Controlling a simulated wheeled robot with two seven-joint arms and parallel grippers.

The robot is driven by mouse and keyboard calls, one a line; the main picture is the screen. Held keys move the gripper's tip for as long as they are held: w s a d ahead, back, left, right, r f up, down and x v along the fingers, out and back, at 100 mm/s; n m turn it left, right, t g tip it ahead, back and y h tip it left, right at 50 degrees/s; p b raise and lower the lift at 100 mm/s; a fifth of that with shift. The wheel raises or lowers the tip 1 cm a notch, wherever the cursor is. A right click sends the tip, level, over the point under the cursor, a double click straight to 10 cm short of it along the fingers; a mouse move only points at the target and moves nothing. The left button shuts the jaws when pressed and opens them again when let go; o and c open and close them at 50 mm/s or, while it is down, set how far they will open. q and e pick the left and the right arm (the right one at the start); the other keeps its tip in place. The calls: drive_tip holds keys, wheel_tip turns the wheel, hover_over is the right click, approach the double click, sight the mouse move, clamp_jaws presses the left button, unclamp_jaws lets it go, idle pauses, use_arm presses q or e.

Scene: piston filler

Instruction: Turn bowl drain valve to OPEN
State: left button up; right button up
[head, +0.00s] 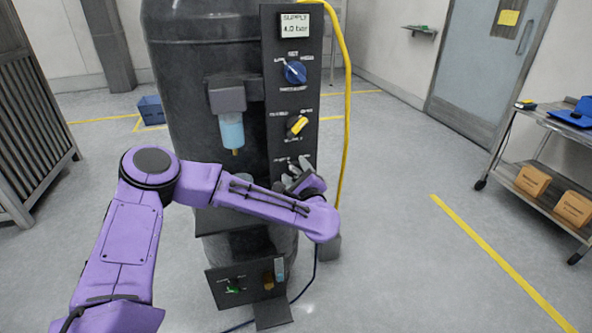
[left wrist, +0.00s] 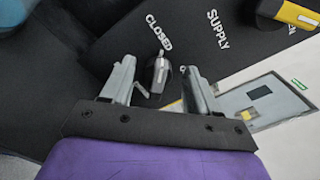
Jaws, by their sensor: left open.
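A small grey-handled valve (left wrist: 160,72) on the black panel shows in the left wrist view. Its handle points toward the word CLOSED. My left gripper (left wrist: 157,72) is open, with one finger on each side of this handle and visible gaps between them. In the head view my left gripper (head: 303,178) is at the lower part of the upright panel (head: 269,100), and it largely hides the valve there. A light-blue filter bowl (head: 230,130) with a brass tip hangs left of the panel. My right gripper is not in view.
Above the gripper on the panel are a yellow-handled knob (head: 298,126) and a blue knob (head: 295,72). A yellow hose (head: 346,100) runs down the panel's right side. A lower box (head: 217,286) carries a green knob. A trolley (head: 515,165) stands right; the floor between is clear.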

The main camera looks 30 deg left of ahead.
use_arm(q)
drive_tip(key=shift+w+a, duration=0.15)
drive_tip(key=shift+a, duration=0.05)
drive_tip(key=c, duration=1)
